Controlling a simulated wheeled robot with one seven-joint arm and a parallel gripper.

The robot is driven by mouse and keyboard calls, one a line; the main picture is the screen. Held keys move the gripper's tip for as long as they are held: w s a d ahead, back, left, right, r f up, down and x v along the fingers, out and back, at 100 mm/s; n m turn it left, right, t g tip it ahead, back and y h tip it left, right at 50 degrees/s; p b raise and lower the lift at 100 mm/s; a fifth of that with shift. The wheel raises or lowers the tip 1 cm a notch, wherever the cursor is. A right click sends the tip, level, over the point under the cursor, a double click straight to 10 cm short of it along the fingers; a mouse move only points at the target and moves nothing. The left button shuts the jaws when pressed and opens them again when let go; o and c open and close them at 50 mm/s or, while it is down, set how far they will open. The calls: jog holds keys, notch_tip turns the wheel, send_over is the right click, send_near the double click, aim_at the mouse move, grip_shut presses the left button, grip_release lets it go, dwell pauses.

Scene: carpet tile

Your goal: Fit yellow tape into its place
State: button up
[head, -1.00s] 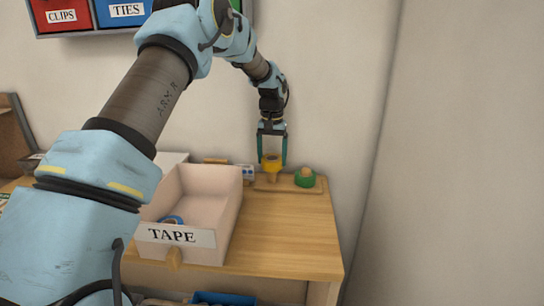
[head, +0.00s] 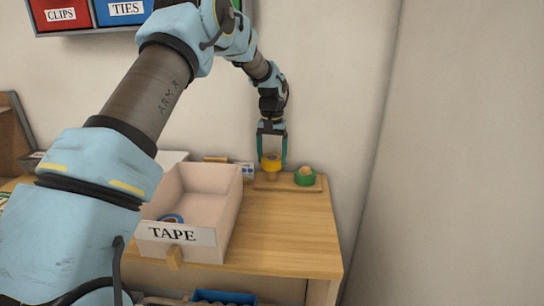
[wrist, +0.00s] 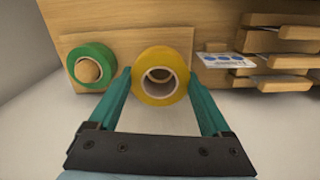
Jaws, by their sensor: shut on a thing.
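The yellow tape (head: 271,164) is a roll held between the two teal fingers of my gripper (head: 272,167). In the wrist view the yellow tape (wrist: 141,86) faces me, its hole open between the fingertips. A wooden holder board (head: 292,186) lies at the back of the table, with a green tape (head: 305,178) around its right peg. In the wrist view this green tape (wrist: 77,72) is on the left. The yellow tape is over the left part of the board. Part of a wooden peg (wrist: 159,74) shows through its hole; I cannot tell whether the tape is around it.
An open drawer box labelled TAPE (head: 208,238) stands left of the holder with a blue roll (head: 173,218) inside. A blue-dotted white card (wrist: 226,60) and wooden slats (wrist: 270,82) are beside the board. The tabletop (head: 285,235) in front is clear. A wall stands close behind.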

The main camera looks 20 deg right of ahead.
aim_at(272, 168)
jog(key=shift+f+b, duration=1.05)
jog(key=shift+f, duration=1.35)
dwell(1.2)
jog(key=o, duration=1.2)
